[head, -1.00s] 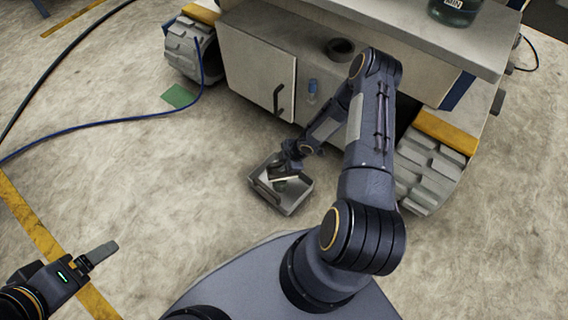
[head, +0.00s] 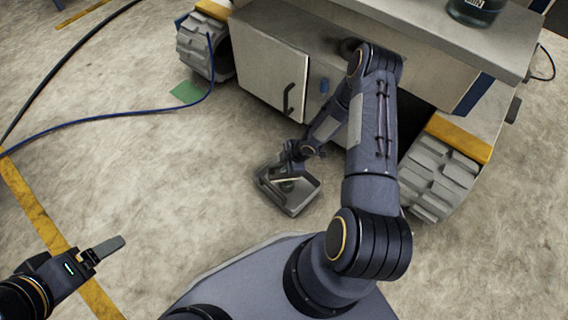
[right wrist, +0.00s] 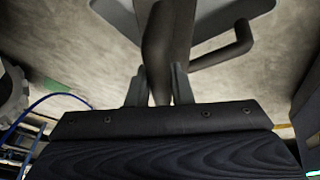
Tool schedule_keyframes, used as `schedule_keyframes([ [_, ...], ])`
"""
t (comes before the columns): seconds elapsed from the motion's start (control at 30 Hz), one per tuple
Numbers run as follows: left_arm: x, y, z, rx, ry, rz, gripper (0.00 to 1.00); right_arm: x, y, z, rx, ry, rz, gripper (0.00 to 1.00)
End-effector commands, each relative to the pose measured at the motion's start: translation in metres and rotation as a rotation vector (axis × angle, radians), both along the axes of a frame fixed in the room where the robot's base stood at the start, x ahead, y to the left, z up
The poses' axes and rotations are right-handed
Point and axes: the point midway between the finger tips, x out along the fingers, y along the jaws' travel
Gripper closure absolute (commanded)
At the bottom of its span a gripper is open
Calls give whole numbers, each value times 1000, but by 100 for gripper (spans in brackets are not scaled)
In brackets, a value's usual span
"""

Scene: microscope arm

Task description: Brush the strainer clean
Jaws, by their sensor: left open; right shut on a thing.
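A grey square open tray-like box (head: 303,205), probably the strainer, lies low in front of the cabinet in the head view. A pale strip shows inside it; I cannot tell whether it is the brush. My right gripper (head: 291,165) is over the box's far left part. The right wrist view shows it shut (right wrist: 155,90) on a dark upright bar (right wrist: 177,45), with a curved handle and a pale plate beyond. I cannot tell whether the bar belongs to the box or to a brush. My left gripper (head: 105,250) is open and empty over the floor at lower left.
A cabinet-like vehicle body (head: 270,65) with a door handle and tracked wheels (head: 440,175) stands behind the box. A blue cable (head: 110,116) and a green patch (head: 188,92) lie on the floor. The floor left of the box is clear.

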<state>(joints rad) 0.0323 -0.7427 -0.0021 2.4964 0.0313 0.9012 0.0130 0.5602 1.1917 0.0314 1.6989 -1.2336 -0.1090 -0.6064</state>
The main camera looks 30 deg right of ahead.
Motion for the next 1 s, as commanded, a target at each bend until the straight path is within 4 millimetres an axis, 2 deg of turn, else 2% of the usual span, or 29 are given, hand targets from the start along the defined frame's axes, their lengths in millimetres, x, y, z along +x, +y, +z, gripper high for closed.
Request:
schedule_keyframes([
  [0.5, 0, 0, 26, 0, 0, 0, 17, -9, -24, 3, 0, 0, -3, 99],
  [1.0, 0, 0, 30, 0, 0, 0, 17, -9, -26, 6, -1, -1, -2, 99],
])
